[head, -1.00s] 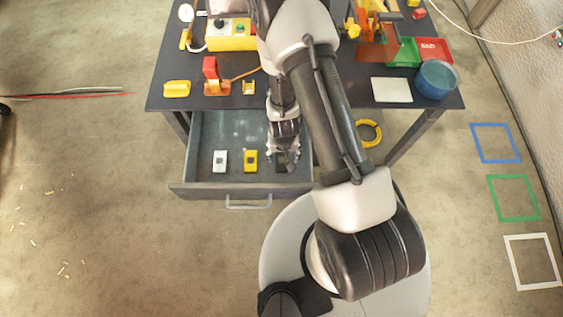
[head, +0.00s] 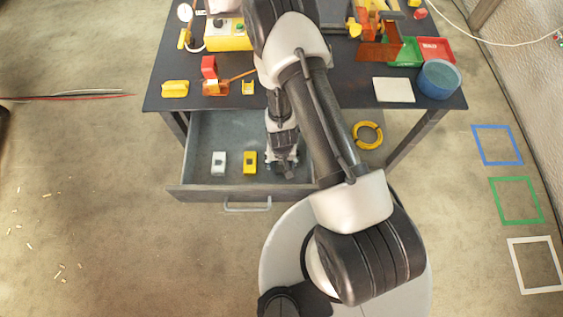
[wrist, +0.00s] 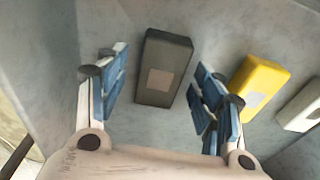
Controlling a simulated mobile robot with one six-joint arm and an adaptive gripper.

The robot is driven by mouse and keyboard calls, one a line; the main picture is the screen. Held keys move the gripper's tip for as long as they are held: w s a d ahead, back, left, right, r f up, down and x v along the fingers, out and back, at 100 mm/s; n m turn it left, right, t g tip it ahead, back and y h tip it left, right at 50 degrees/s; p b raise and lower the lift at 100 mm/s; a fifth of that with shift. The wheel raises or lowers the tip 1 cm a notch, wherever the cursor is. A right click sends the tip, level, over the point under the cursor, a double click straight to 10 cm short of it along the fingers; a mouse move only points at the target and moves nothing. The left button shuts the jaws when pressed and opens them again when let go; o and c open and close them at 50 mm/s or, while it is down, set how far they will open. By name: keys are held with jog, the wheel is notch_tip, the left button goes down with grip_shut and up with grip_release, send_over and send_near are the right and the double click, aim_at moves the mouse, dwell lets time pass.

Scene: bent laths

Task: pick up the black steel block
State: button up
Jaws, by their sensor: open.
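The black steel block (wrist: 164,67) lies flat on the floor of the open grey drawer, dark with a paler square patch on its top. In the wrist view my gripper (wrist: 155,92) is open, with one blue-padded finger to the left of the block and one to the right. The block lies between and beyond the fingertips, with visible gaps on both sides; I cannot tell how far above the drawer floor the tips are. In the head view my gripper (head: 283,168) is over the right part of the drawer (head: 225,193) and hides the block.
A yellow block (wrist: 259,88) lies close to the right finger, with a white block (wrist: 303,108) beyond it. The drawer walls stand around them. Above is the dark table (head: 310,94) with a blue bowl (head: 438,79), a white pad (head: 394,89) and several fixtures.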

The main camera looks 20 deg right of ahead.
jog(key=shift+f, duration=0.2)
jog(key=shift+c, duration=0.6)
jog(key=c, duration=1.1)
jog(key=shift+c, duration=0.2)
notch_tip(320, 180, up, 10)
jog(key=r+p, duration=0.1)
jog(key=p, duration=0.3)
notch_tip(320, 180, up, 10)
jog(key=n, duration=0.2)
send_over(282, 162)
jog(key=w+a, duration=0.1)
jog(key=w, duration=0.3)
notch_tip(282, 162, up, 11)
jog(key=d+n, duration=0.1)
jog(key=shift+w+r+n, duration=0.2)
jog(key=shift+w+n, duration=0.1)
jog(key=shift+d, duration=0.1)
